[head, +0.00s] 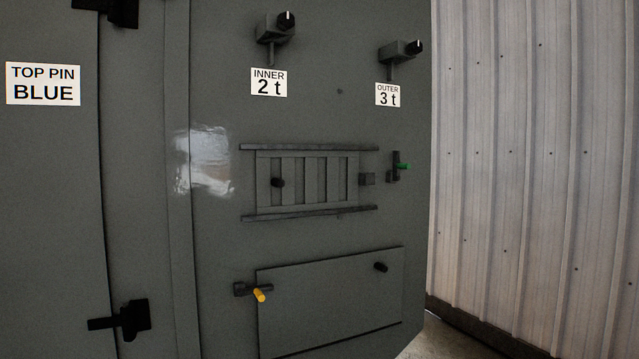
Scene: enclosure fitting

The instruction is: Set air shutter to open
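The air shutter (308,181) is a grey slatted plate between an upper rail (310,148) and a lower rail (310,213) on the dark grey enclosure wall. It has upright bars and a black knob (278,182) near its left end. I cannot tell whether the strips between the bars are gaps or solid. A small dark block (367,179) sits at its right end. A dark catch with a green pin (400,167) is further right, apart from the plate. My gripper is not in view.
Below is a flap (330,305) with a black knob (380,267) and a yellow-tipped catch (259,293). Above are two knobbed fittings (276,27) (402,51) with labels. A hinge-like black part (122,320) is at lower left. A corrugated wall (530,150) stands right.

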